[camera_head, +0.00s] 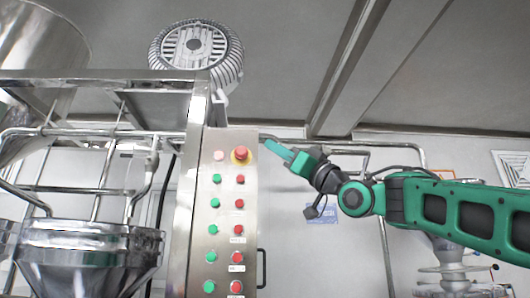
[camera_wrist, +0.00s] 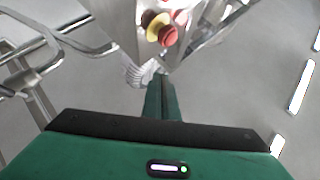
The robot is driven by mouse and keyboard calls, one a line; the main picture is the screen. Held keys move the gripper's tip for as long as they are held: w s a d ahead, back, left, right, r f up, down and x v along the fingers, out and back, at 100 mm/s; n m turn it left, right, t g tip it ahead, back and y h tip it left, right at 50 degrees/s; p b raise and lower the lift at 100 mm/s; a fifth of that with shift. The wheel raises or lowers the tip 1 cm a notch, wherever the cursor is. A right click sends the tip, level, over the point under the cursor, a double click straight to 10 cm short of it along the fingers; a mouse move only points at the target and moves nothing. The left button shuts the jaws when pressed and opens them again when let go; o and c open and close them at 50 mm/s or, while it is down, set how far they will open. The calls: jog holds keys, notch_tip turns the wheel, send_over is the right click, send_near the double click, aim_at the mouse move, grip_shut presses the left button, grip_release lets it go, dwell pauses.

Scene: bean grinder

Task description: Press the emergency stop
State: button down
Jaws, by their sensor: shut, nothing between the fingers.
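The emergency stop (camera_head: 241,153) is a red mushroom button on a yellow collar, at the top right of the steel control panel (camera_head: 222,142). It also shows near the top middle of the wrist view (camera_wrist: 167,36), just beyond my fingertips. My gripper (camera_head: 270,146) is shut and empty, its green fingers together. In the head view its tips lie just right of the panel's edge, close to the button and slightly above its height. In the wrist view the fingertips (camera_wrist: 162,77) appear below the button, with a visible gap between them.
Several green buttons (camera_head: 215,203) and red buttons (camera_head: 238,203) run in two columns below the stop. A pale pink button or lamp (camera_head: 219,155) sits to its left. A dark handle (camera_head: 261,268) is on the panel's right side. A steel hopper (camera_head: 85,245) stands left.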

jog(key=shift+v, duration=2.25)
jog(key=shift+r+h, duration=0.1)
jog(key=shift+h, duration=0.2)
